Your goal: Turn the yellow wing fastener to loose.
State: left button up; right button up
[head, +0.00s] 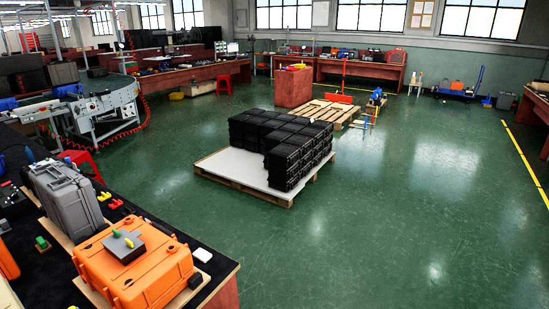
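A small yellow wing fastener (129,241) stands on top of a grey block (116,250). A small green piece (116,233) is beside it on the same block. The block rests on the lid of an orange case (150,272) on the dark-topped table at the lower left. The fastener is too small in this view to tell whether it is tight or loose. Neither of my grippers is in view.
A grey case (68,203) stands behind the orange one. Small yellow pieces (104,196), red pieces (115,204) and a green block (42,243) lie around them. A pallet (215,168) with black crates stands on the open green floor. A curved conveyor (100,105) is at the left.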

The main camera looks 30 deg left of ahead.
aim_at(129, 244)
jog(key=i+u, duration=0.45)
jog(key=i+l+u, duration=0.2)
jog(key=i+u, duration=0.2)
jog(key=i+l+u, duration=0.25)
jog(key=u, duration=0.2)
jog(key=i+u, duration=0.2)
jog(key=u, duration=0.25)
jog(key=i+l+u, duration=0.15)
jog(key=u, duration=0.3)
jog(key=i+l+u, duration=0.15)
jog(key=u, duration=0.3)
jog(key=i+l+u, duration=0.1)
jog(key=u, duration=0.35)
jog(key=i+l+u, duration=0.15)
jog(key=l+u, duration=0.25)
